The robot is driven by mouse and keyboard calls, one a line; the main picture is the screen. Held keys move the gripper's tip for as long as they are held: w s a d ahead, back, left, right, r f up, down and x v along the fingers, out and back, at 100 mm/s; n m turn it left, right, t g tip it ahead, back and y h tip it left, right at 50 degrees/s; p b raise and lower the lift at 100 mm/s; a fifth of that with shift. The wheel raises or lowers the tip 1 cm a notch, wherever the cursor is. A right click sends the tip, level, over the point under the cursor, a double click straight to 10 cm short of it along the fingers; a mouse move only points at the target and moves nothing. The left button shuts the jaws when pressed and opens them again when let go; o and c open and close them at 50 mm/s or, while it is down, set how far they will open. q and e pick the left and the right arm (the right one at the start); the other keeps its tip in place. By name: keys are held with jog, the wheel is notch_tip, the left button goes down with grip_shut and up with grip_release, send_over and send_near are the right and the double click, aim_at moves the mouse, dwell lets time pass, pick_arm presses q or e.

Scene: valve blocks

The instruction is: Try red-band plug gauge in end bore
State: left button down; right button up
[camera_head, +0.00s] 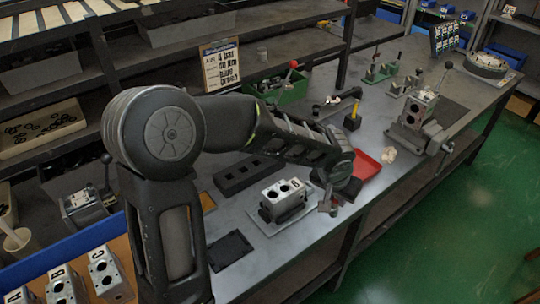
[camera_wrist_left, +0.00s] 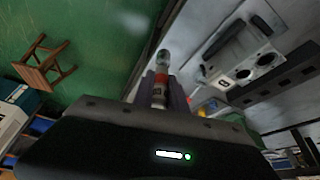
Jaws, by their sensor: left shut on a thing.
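My left gripper (camera_head: 329,200) is beside the right end of a grey valve block (camera_head: 284,193), above the bench. In the left wrist view the fingers (camera_wrist_left: 164,92) are shut on a plug gauge (camera_wrist_left: 159,96) with a reddish band near the fingers. The gauge's bare metal end (camera_wrist_left: 163,58) points away from the wrist. The valve block also shows in the wrist view (camera_wrist_left: 247,58), to the right of the gauge, with round bores in a pale face. The gauge looks apart from the block. The end bore facing the gauge cannot be made out. My right gripper is not in view.
The block sits on a pale plate (camera_head: 262,222). A dark rack with holes (camera_head: 249,175) stands behind it and a black tray (camera_head: 231,249) lies to the front left. A red tray (camera_head: 366,164) and a vise with a block (camera_head: 420,120) are to the right.

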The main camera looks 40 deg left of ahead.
pick_arm(q)
jog(key=shift+a, duration=0.4)
jog(key=s+a+r+n+g+y+b, duration=0.1)
jog(key=s+a+r+n+y, duration=0.1)
jog(key=a+n, duration=0.3)
jog(key=s+a+r+n+g+y+b, duration=0.1)
jog(key=a+r+n, duration=0.3)
jog(key=a, duration=0.7)
jog(key=s+n+y, duration=0.1)
jog(key=n, duration=0.1)
jog(key=shift+a+r+n, duration=0.15)
jog(key=shift+a+n, duration=0.15)
notch_tip(320, 180, down, 5)
jog(key=b, duration=0.5)
jog(key=shift+b, duration=0.35)
